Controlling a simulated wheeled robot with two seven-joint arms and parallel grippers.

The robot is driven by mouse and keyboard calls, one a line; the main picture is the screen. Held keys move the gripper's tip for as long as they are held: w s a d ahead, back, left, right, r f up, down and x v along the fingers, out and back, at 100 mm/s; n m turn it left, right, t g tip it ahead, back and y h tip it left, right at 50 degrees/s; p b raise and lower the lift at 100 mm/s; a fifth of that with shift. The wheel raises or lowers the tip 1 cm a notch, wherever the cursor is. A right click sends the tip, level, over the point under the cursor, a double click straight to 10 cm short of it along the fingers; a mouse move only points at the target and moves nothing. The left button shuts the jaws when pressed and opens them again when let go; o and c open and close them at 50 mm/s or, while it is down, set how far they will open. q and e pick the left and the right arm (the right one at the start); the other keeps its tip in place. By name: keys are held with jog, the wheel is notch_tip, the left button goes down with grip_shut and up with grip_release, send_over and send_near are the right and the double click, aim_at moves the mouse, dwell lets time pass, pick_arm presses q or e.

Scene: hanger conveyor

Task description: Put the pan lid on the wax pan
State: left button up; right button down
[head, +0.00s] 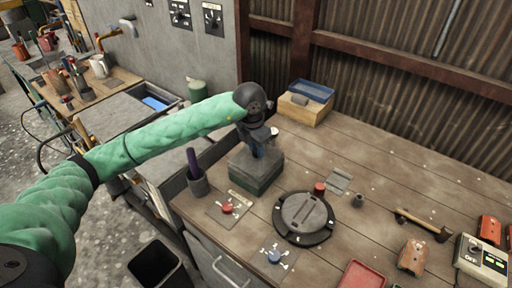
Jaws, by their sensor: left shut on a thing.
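My left gripper (258,150) comes in from the left and points down over a square, box-like pan on the bench. It is shut on the pan lid (243,159), a grey square plate, at its top middle. The wax pan (257,187) is dark green and shows as a band below the lid. The lid appears lined up over the pan; I cannot tell whether it rests fully on the rim or sits slightly above it. The gripper hides the lid's handle and part of its top. My right gripper is not in view.
A round dark fixture with a grey disc (304,210) stands right of the pan. A cup with a purple-handled tool (197,183) and a plate with a red knob (227,208) are near the bench's left edge. A wooden box (304,108) stands behind.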

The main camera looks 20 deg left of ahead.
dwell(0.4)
pick_arm(q)
jog(key=shift+b, duration=0.45)
dwell(0.6)
jog(key=shift+f+b, duration=0.8)
jog(key=shift+b, duration=0.45)
dwell(1.3)
jog(key=o, duration=0.7)
jog(key=o, duration=0.5)
jog(key=shift+o, duration=0.2)
jog(key=shift+r, duration=0.1)
